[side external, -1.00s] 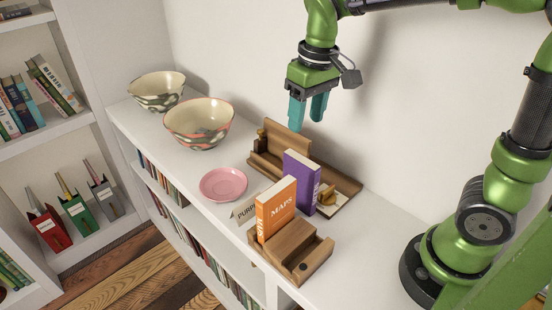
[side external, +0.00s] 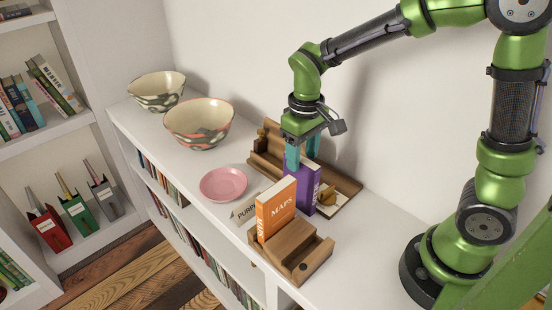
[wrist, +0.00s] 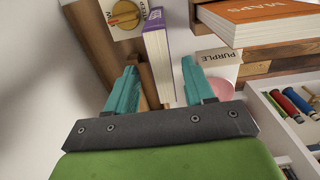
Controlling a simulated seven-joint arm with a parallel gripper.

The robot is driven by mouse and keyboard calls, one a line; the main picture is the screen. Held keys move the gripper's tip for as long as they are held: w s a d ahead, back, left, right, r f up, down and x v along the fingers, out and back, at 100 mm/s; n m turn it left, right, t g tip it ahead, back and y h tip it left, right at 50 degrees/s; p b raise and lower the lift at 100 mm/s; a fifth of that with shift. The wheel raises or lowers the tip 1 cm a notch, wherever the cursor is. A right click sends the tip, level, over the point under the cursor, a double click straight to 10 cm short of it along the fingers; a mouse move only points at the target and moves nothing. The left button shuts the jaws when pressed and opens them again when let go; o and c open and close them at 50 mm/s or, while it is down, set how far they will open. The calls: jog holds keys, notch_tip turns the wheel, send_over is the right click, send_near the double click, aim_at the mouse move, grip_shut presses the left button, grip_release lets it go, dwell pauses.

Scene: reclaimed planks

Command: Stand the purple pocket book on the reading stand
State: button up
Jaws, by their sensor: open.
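The purple pocket book (side external: 304,188) stands upright between the orange MAPS book and a wooden piece at the back. Its page edge and purple cover (wrist: 158,50) show in the wrist view. My gripper (side external: 302,158) is open above the book's top, with its teal fingers apart; the wrist view shows the book lined up between the fingertips (wrist: 160,82). A wooden holder with a slot (side external: 296,248) is at the front, and a long wooden piece with a raised back (side external: 340,180) is behind. I cannot tell which is the reading stand.
The orange MAPS book (side external: 276,208) stands at the front holder, close to the purple book. A PURPLE card (side external: 245,211) and pink plate (side external: 223,184) are to the left. A brass dial (wrist: 125,14) is near the book. Two bowls (side external: 198,122) (side external: 157,91) stand farther back.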

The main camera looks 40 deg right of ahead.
aim_at(301, 171)
notch_tip(301, 171, down, 5)
jog(key=shift+s+a+f, duration=0.1)
jog(key=shift+s+a, duration=0.05)
jog(key=shift+c, duration=0.4)
grip_shut()
